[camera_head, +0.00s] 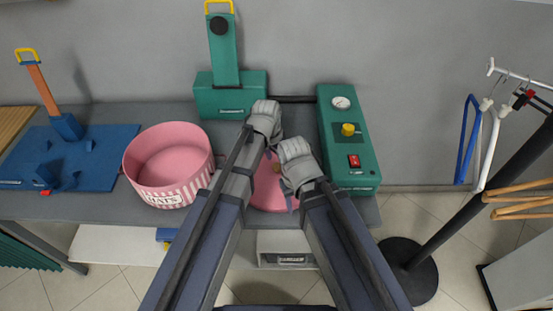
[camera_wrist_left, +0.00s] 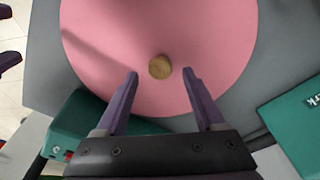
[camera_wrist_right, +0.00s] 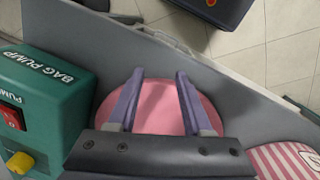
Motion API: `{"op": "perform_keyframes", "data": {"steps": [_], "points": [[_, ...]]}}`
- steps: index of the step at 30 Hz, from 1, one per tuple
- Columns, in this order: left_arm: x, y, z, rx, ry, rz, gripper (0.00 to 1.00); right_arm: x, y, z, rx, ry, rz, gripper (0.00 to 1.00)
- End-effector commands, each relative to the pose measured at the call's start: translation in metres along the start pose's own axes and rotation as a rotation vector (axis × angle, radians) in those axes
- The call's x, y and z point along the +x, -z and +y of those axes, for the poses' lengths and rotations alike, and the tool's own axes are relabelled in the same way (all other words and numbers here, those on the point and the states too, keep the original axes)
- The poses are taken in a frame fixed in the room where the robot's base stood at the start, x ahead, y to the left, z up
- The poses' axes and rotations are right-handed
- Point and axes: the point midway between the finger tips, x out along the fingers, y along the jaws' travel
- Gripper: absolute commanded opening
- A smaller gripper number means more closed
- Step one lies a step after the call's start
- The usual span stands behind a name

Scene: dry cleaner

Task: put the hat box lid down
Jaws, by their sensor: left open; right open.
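The hat box lid (camera_head: 262,194) is a round pink disc with a small wooden knob. It appears to lie flat on the grey counter, partly hidden by my arms in the head view. In the left wrist view the lid (camera_wrist_left: 105,35) fills the middle, with its knob (camera_wrist_left: 160,67) between and just past my open left fingertips (camera_wrist_left: 160,73), touching neither. My right gripper (camera_wrist_right: 160,72) is open and empty above the lid (camera_wrist_right: 160,110). The pink hat box (camera_head: 178,190), with a striped wall, stands open to the left.
A green bag pump (camera_head: 350,140) stands right of the lid and a green press (camera_head: 232,95) behind it. A blue board (camera_head: 95,160) with a lever lies at far left. A dark rail stand (camera_head: 450,230) with hangers is at right. The counter's front edge is near the lid.

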Motion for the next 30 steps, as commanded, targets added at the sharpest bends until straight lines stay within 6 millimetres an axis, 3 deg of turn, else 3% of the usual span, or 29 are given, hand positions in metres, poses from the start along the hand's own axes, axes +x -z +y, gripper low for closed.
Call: {"op": "perform_keyframes", "data": {"steps": [1,15,25,28,30], "points": [[-0.014,0.001,0.0,0.0,0.0,0.0,0.71,-0.013,-0.001,0.001,0.0,0.0,0.0,0.5],[-0.085,0.001,0.0,0.0,0.0,0.0,0.71,-0.084,-0.005,0.008,0.0,0.0,0.0,0.5],[-0.101,0.0,0.0,0.0,0.0,0.0,0.71,-0.099,-0.006,0.009,0.0,0.0,0.0,0.5],[-0.102,-0.017,0.011,-0.036,0.004,-0.023,0.71,-0.098,-0.006,0.009,0.0,0.0,0.0,0.5],[-0.105,-0.046,0.029,-0.115,0.016,-0.068,0.71,-0.098,-0.006,0.009,0.0,0.0,0.0,0.5]]}}
